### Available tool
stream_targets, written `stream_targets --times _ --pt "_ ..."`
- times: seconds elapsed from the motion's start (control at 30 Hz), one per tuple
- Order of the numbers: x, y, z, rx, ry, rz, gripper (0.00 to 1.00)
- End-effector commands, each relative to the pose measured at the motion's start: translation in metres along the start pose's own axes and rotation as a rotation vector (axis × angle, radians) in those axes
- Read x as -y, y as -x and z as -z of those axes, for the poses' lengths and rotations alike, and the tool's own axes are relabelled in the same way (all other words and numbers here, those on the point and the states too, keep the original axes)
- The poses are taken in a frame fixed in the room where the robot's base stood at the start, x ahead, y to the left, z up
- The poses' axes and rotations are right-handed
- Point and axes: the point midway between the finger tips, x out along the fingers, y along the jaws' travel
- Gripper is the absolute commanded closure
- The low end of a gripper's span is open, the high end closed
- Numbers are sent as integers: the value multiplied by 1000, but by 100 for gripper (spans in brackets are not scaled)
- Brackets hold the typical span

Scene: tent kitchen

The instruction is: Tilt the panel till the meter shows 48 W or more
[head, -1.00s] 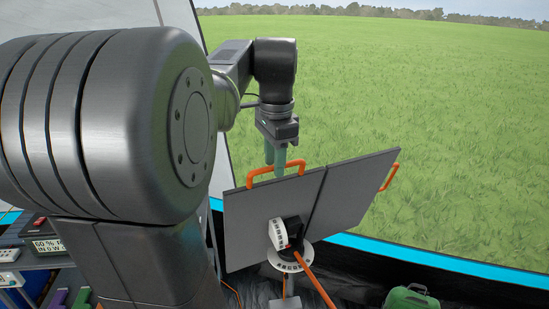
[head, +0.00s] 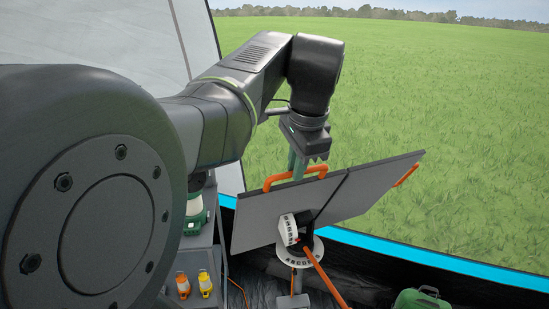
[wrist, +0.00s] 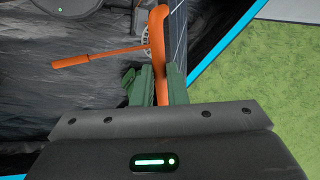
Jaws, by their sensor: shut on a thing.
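The solar panel (head: 262,212), two grey leaves seen from behind, leans on its stand in the head view. It has an orange handle (head: 320,170) on the top edge and another (head: 406,175) at the right. My gripper (head: 297,168) is shut on the top handle from above. In the wrist view the green fingers (wrist: 158,88) close around the orange handle (wrist: 160,28), beside the panel's edge (wrist: 178,38). A white scale drum (head: 288,229) and a white round dial (head: 299,252) sit at the pivot. The meter is not visible now.
An orange rod (head: 325,276) runs from the pivot to the lower right. A green container (head: 418,300) stands at the bottom right. Orange and yellow small lamps (head: 205,284) and a green-based lantern (head: 195,212) stand left. Open grass lies beyond the blue tent edge.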

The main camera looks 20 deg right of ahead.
Motion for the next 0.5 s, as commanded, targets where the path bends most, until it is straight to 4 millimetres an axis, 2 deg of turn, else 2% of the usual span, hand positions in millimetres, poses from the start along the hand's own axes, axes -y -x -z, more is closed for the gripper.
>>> stream_targets --times 0.03,0.17,0.5 --pt "-8 -3 0 -2 -4 21 100" --pt "-15 -3 0 -3 -1 55 100" --pt "-16 -2 0 -4 1 64 100"
